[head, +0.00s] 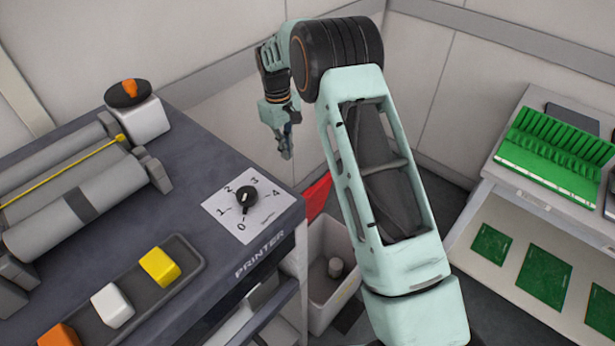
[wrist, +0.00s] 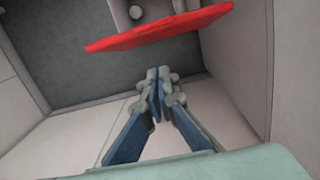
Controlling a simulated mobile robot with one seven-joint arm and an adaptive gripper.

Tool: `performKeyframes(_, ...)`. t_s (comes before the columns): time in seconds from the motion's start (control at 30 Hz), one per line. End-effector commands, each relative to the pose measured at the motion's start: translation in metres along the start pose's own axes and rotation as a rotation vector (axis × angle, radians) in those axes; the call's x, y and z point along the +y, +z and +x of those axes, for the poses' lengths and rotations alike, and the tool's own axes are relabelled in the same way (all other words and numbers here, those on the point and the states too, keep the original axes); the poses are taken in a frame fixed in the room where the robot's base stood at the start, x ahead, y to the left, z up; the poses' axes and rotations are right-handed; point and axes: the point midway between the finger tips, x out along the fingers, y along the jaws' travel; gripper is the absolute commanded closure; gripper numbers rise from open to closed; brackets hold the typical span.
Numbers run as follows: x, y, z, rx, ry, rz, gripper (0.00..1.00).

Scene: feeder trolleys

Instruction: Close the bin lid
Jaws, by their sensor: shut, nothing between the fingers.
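The bin (head: 318,305) is a pale open box on the floor between the printer table and the right-hand trolley. Its red lid (head: 318,196) stands raised at the bin's far side, partly hidden behind my arm and the table corner. A grey cylindrical thing lies inside the bin. In the wrist view the red lid (wrist: 160,28) shows as a slanted red panel beyond the fingertips. My gripper (head: 287,152) is shut and empty, pointing down above and behind the lid. In the wrist view my gripper (wrist: 157,75) shows its fingers together, apart from the lid in the picture.
The printer table (head: 215,270) stands at left with a dial plate (head: 226,222), rollers and a tray of coloured blocks. The right trolley (head: 470,215) carries a green rack (head: 550,150) and green boards. Walls close off the back.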

Motion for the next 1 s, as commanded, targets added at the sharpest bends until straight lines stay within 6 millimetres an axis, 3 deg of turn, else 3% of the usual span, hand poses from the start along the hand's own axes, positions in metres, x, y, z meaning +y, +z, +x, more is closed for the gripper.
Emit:
performKeyframes(0.37,-0.014,-0.01,0.04,-0.01,-0.022,-0.03,1.0)
performKeyframes(0.73,-0.015,-0.009,0.119,-0.01,-0.022,-0.03,1.0)
performKeyframes(1.0,-0.013,0.019,0.125,-0.008,-0.021,-0.028,1.0)
